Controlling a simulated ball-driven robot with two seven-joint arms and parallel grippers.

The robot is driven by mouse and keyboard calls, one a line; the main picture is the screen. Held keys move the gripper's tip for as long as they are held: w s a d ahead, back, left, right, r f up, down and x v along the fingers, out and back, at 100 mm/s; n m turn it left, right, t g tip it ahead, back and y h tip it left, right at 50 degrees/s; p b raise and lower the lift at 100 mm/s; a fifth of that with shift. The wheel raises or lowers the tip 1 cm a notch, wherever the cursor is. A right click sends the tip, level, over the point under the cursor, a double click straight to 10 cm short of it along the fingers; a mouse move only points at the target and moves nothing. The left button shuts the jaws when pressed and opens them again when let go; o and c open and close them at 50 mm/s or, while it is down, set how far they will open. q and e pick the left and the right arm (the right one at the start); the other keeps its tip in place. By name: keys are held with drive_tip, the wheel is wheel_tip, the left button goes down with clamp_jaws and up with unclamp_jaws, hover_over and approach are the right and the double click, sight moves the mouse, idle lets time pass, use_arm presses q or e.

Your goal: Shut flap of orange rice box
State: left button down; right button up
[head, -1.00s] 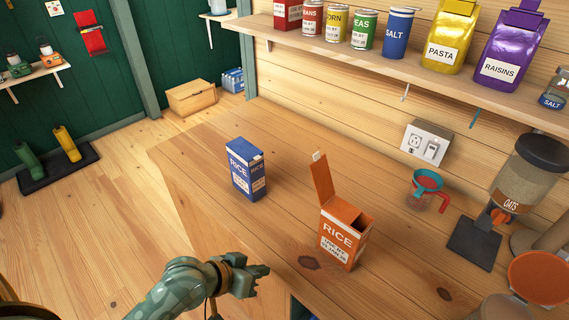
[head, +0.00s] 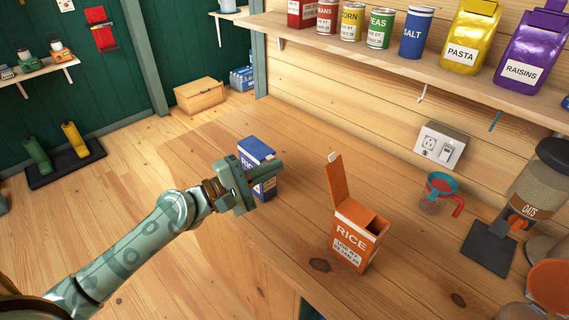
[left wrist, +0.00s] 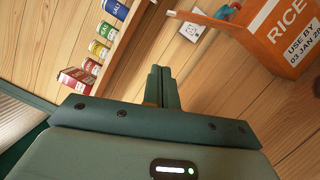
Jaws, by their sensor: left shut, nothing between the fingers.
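The orange rice box (head: 354,240) stands upright on the wooden counter, its flap (head: 338,181) raised on the left side and its top open. The box also shows in the left wrist view (left wrist: 285,38) at the upper right, apart from the fingers. My left gripper (head: 280,170) is shut and empty, left of the orange box. In the head view it is in front of the blue rice box (head: 256,150) and hides part of it. I cannot tell whether it touches the blue box. My right gripper is not in view.
A red measuring cup (head: 437,193) and an oats dispenser (head: 510,220) stand to the right of the orange box. A shelf (head: 400,70) with cans and bags runs along the wall above. The counter between the two rice boxes is clear.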

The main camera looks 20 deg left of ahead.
sight(337, 179)
use_arm(q)
drive_tip(key=w+d+r+p, duration=0.2)
drive_tip(key=w+d+p, duration=0.3)
drive_tip(key=d, duration=0.3)
drive_tip(key=shift+w+d, duration=0.15)
drive_tip(key=shift+d, duration=0.05)
drive_tip(key=shift+r+p, duration=0.2)
drive_tip(key=shift+p, duration=0.1)
